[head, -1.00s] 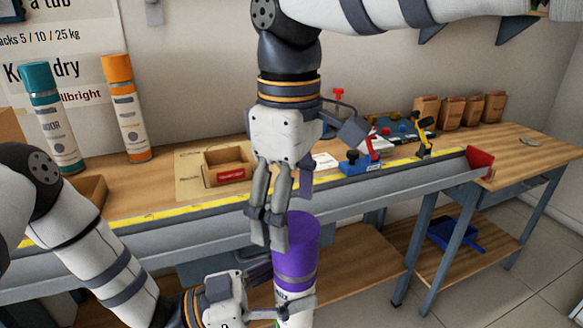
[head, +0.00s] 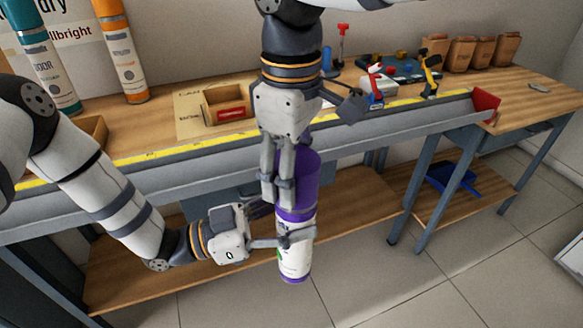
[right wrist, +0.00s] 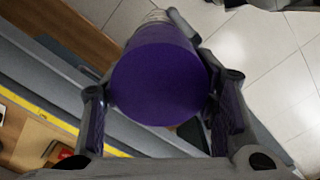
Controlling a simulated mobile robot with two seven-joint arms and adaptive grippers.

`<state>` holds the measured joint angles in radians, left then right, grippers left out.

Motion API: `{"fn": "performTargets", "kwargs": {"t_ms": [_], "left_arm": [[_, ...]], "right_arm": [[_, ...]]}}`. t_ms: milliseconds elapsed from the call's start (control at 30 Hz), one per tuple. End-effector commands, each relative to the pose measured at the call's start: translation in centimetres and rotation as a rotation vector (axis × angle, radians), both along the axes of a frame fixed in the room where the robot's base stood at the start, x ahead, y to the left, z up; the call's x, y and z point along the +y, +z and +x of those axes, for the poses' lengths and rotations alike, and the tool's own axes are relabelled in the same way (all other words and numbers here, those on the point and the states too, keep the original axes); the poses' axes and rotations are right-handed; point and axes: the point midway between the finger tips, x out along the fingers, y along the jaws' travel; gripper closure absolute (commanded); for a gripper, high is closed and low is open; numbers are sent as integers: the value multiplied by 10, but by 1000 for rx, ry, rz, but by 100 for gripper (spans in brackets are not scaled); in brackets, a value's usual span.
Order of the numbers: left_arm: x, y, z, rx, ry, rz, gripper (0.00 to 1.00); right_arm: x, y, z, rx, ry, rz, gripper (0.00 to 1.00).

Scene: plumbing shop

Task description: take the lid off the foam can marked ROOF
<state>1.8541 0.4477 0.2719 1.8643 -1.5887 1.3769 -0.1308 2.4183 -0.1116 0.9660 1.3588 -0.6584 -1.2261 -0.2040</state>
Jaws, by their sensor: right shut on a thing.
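A foam can (head: 295,264) with a white body and a purple lid (head: 309,172) is held in front of the workbench, nearly upright. The writing on its label is too small to read. My left gripper (head: 286,228) is shut around the can's body from the left. My right gripper (head: 280,192) points down from above, shut on the purple lid. In the right wrist view the round lid top (right wrist: 160,82) sits between the two fingers, which touch its sides. The lid appears to be on the can.
The workbench (head: 150,130) runs behind the can. On it stand a teal-lidded can (head: 50,70), an orange-lidded can (head: 124,60), a small cardboard box (head: 212,112), clamps and several brown bags (head: 465,53). A blue dustpan (head: 452,180) lies on the lower shelf.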

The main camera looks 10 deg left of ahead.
Motion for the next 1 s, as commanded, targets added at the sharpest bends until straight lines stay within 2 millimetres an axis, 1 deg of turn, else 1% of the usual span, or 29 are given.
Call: {"fn": "performTargets", "kwargs": {"t_ms": [467, 1000], "left_arm": [[0, 2, 0, -3, -1, -3, 100], [0, 2, 0, -3, -1, -3, 100]], "right_arm": [[0, 3, 0, -2, -1, 0, 80], [0, 22, 0, -2, 0, 0, 80]]}}
